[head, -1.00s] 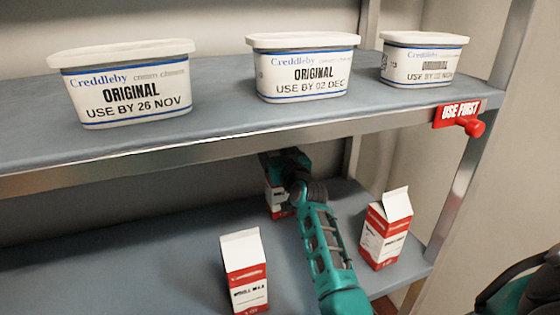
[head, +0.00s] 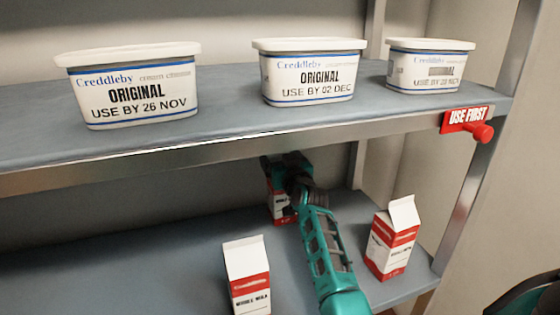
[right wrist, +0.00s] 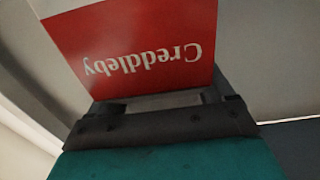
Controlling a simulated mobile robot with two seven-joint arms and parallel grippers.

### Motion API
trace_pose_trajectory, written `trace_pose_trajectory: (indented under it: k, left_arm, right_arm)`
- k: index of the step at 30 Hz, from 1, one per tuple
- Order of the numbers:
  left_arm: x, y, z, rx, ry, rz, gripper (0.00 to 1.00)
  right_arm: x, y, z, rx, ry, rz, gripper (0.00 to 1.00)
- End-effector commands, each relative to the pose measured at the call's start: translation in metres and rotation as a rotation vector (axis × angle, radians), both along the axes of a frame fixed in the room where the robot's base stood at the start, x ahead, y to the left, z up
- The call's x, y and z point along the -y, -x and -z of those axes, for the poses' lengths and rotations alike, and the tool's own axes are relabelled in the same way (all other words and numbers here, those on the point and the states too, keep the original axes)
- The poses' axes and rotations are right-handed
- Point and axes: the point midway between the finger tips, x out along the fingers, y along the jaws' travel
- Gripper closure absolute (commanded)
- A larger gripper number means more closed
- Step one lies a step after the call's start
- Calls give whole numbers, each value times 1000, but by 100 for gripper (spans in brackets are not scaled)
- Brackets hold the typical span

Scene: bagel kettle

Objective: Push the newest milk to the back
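Three red-and-white milk cartons are on the lower shelf. In the head view one carton (head: 247,277) stands at front centre and one carton (head: 392,238) stands at the right. The third carton (head: 278,202) is at the back, partly hidden by my right gripper (head: 290,170). In the right wrist view this carton's red face (right wrist: 140,45), with "Creddleby" upside down, is right at my gripper's dark front (right wrist: 165,118). Whether the fingers grip it or only press against it does not show. No dates are readable on the cartons. My left gripper is not seen.
The upper shelf (head: 220,125) hangs over the back carton and my right gripper. It bears three white tubs, at left (head: 130,90), middle (head: 308,73) and right (head: 428,66). A red "USE FIRST" tag (head: 466,120) is on its front edge. A metal post (head: 465,200) stands at the right.

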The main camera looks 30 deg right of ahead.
Motion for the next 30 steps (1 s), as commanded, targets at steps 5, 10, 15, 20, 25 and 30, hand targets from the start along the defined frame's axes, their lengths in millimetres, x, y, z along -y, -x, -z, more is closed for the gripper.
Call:
trace_pose_trajectory:
  k: [5, 10, 15, 20, 25, 30]
  left_arm:
    - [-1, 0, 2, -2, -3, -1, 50]
    - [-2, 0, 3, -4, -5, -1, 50]
    - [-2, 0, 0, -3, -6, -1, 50]
    - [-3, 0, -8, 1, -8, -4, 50]
    - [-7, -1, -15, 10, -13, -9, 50]
    - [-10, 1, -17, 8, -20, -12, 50]
  right_arm:
    - [0, 0, 3, -6, -2, -1, 1]
    - [-1, 1, 10, -20, -6, -4, 0]
    - [-3, 5, 8, -18, -5, -4, 0]
    - [-8, 25, 5, -17, -3, -3, 0]
    - [-16, 59, 4, -15, -3, -2, 0]
    - [-24, 90, 4, -13, -2, -3, 0]
